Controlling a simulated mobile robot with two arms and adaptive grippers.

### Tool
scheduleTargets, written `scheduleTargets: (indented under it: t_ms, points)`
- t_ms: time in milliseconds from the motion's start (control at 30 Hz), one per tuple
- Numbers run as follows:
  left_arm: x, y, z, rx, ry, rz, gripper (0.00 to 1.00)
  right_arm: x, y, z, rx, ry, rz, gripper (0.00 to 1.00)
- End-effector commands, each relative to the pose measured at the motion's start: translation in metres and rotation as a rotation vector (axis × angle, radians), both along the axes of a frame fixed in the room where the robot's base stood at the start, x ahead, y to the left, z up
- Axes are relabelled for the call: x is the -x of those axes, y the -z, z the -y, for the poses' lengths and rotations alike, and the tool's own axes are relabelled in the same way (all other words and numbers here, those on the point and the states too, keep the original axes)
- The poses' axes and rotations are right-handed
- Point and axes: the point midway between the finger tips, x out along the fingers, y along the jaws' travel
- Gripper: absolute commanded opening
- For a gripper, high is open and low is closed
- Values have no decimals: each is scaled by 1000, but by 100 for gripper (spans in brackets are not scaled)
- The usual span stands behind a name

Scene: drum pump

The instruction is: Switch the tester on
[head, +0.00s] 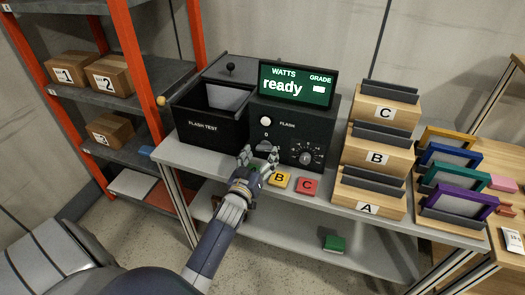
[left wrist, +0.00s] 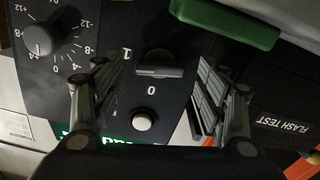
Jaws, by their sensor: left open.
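The tester (head: 290,115) is a black box on the grey bench, with a lit green display (head: 297,84) reading "WATTS", "GRADE" and "ready". Its rotary switch (head: 267,146) sits low on the front under a "0" and a white button (head: 265,121). In the left wrist view the switch (left wrist: 158,70) is a dark bar lying crosswise, with "1" and "0" marked beside it. My left gripper (head: 260,157) is open at the tester's front. In the left wrist view its fingers (left wrist: 155,95) stand either side of the switch, apart from it. My right gripper is not in view.
A numbered dial (head: 306,154) is right of the switch. Yellow B (head: 280,179) and red C (head: 307,186) blocks lie in front. The open flash test box (head: 203,129) stands left, lettered wooden holders (head: 375,153) right. A green object (left wrist: 225,22) is near the left gripper.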

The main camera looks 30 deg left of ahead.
Motion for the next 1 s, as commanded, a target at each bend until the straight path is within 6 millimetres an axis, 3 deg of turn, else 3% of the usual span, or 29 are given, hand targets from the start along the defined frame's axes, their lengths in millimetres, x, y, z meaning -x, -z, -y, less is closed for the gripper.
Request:
scheduleTargets:
  t_ms: [200,533,733,1000]
  points:
    - [-18,0,-4,0,0,-1,67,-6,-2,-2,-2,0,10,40]
    - [-21,0,-5,0,0,-1,67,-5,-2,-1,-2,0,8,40]
    - [-21,1,-5,0,0,-1,24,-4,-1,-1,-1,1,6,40]
    - [-21,0,-5,-48,0,-13,23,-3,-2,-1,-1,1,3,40]
